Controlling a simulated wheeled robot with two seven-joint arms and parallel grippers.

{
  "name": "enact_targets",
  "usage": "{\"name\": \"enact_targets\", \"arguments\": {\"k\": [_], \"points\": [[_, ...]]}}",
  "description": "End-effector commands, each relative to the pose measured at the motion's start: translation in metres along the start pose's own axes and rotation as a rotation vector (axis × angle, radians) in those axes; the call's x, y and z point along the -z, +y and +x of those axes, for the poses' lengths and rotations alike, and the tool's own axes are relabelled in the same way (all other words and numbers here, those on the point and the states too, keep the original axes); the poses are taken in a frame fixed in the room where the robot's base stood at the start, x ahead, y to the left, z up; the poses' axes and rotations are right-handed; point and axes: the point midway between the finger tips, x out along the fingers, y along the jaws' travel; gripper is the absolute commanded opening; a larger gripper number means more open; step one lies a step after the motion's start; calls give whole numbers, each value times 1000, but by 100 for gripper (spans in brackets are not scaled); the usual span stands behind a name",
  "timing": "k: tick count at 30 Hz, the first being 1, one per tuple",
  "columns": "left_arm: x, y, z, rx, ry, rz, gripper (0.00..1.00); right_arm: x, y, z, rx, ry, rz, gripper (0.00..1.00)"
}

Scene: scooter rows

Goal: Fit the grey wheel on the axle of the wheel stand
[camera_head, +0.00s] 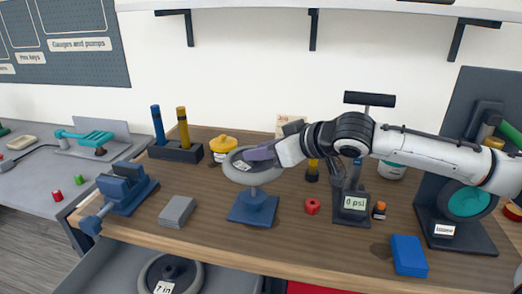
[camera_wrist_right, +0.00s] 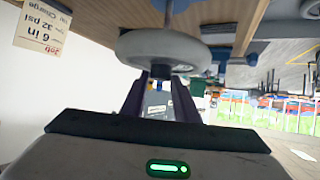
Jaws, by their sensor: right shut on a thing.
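The grey wheel (camera_head: 238,176) lies roughly flat above the blue wheel stand (camera_head: 252,211) in the head view, with a small white label on its face. My right gripper (camera_head: 262,153) is shut on the wheel's far right side. The stand's post shows below the wheel; the axle tip is hidden, so I cannot tell how far the wheel sits on it. In the right wrist view the wheel (camera_wrist_right: 160,48) is at the fingertips, with a grey post (camera_wrist_right: 182,16) beyond it. My left gripper is not in view.
A yellow-topped pot (camera_head: 223,146) stands close behind the wheel. A grey block (camera_head: 177,211) and blue vise (camera_head: 122,190) are left. An open drawer holds another wheel (camera_head: 150,277).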

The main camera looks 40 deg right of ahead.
Motion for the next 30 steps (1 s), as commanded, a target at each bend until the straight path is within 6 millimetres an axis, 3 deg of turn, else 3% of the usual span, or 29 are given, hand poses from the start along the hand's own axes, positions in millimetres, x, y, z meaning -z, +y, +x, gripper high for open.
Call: {"name": "enact_targets", "arguments": {"k": [30], "points": [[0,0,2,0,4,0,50,-6,0,4,0,5,-1,0]]}}
